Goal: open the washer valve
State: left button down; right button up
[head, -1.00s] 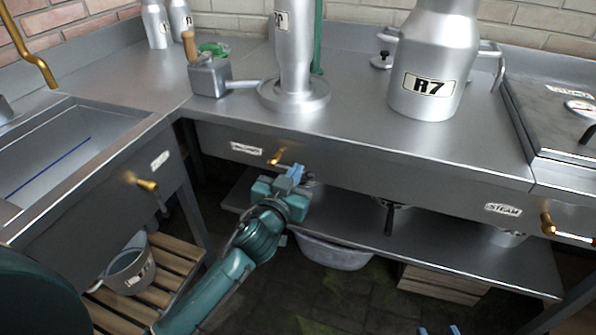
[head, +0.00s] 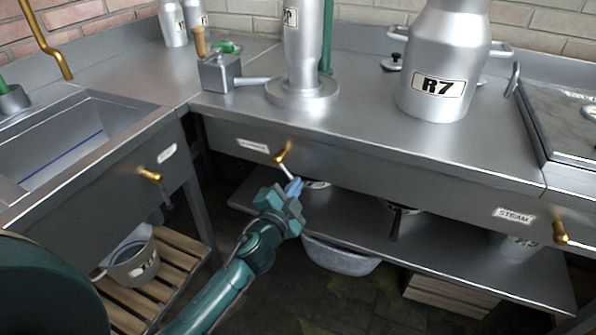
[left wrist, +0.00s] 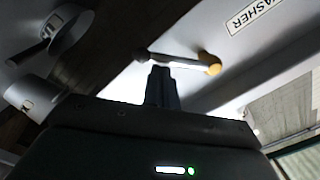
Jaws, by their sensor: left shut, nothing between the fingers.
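The washer valve (head: 282,154) is a brass fitting on the counter's front panel, with a thin pale lever (head: 286,169) slanting down to the right. The "WASHER" label (left wrist: 254,14) shows beside it in the left wrist view. There the brass knob (left wrist: 210,62) has its lever (left wrist: 178,61) running left. My left gripper (head: 294,187) is shut and empty, its blue fingertips at the lever's lower end. In the left wrist view its fingers (left wrist: 161,82) are just below the lever; I cannot tell whether they touch. My right gripper is out of view.
A lower shelf (head: 450,255) with pots runs under the counter. A basin (head: 340,258) lies below it. Another valve (head: 150,176) is on the sink panel at left, and a steam valve (head: 560,234) is at far right. The R7 can (head: 435,75) stands on top.

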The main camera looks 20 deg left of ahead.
pick_arm(q)
jog(key=a+f+m, duration=0.1)
jog(key=m, duration=0.1)
jog(key=a+m+b, duration=0.1)
jog(key=m, duration=0.2)
jog(key=a+f+m+b, duration=0.1)
jog(key=m, duration=0.1)
jog(key=shift+a+f+m, duration=0.3)
jog(key=shift+a+f, duration=0.05)
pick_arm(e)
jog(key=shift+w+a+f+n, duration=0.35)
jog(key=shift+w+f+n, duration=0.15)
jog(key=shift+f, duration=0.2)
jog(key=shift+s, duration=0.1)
pick_arm(q)
jog(key=shift+w, duration=0.1)
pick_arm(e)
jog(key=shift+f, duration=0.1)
